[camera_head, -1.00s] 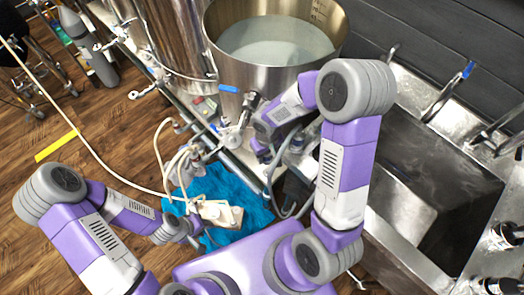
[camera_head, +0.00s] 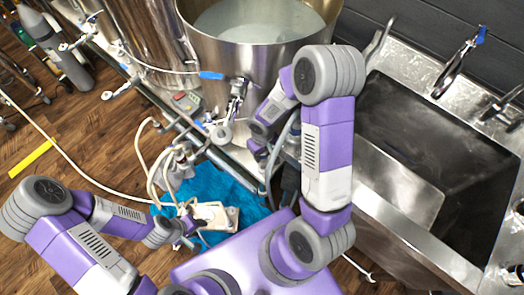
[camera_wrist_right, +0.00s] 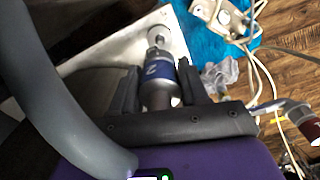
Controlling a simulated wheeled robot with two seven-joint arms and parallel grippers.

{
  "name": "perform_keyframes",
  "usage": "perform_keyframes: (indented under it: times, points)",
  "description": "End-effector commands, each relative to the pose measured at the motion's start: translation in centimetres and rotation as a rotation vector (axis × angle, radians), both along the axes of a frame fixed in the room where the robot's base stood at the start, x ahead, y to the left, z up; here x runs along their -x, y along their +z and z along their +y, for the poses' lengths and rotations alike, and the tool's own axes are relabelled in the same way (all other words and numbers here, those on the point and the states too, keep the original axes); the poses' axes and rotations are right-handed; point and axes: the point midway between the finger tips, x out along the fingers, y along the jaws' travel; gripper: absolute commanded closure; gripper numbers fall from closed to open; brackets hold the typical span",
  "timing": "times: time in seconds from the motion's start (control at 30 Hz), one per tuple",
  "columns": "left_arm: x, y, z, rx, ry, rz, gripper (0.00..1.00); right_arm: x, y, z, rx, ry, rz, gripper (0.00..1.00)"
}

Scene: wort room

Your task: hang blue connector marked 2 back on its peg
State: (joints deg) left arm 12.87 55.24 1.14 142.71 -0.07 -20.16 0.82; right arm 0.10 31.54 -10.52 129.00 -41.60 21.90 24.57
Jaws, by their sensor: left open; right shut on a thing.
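In the right wrist view, a metal connector (camera_wrist_right: 160,88) with a blue band marked 2 lies between the fingers of my right gripper (camera_wrist_right: 156,68), which is shut on it. In the head view my right gripper (camera_head: 258,143) is beside the front of the big kettle, above the pipe rail; the connector is mostly hidden there. A grey hose (camera_head: 276,160) hangs beside this gripper. My left gripper (camera_head: 188,226) is open, beside a white box (camera_head: 222,218) on a blue cloth (camera_head: 218,184). I cannot make out the peg.
The steel kettle (camera_head: 210,55) holds liquid, with a valve (camera_head: 235,97) at its front. A metal rail (camera_head: 190,128) runs below it. Pale hoses (camera_head: 148,160) loop over the cloth. A steel sink (camera_head: 440,160) stands at the right. Wooden floor is open at the left.

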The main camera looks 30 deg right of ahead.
Motion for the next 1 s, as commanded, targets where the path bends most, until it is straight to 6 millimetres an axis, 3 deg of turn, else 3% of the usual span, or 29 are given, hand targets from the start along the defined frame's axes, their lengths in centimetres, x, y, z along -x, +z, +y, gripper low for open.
perform_keyframes:
  times: [0.33, 0.6, 1.0]
  points:
    - [0.0, -3.4, 0.0, 0.000, 0.000, 0.000, 0.57, 0.0, -4.4, 0.0, 0.000, 0.000, 0.001, 0.97]
    - [0.0, -2.9, 0.0, 0.000, 0.000, 0.000, 0.57, -0.1, -5.7, 0.0, 0.000, 0.000, 0.000, 0.97]
    - [0.0, -2.9, 0.0, 0.000, 0.000, 0.000, 0.57, 0.0, -6.0, 0.0, 0.000, -0.001, -0.001, 0.97]
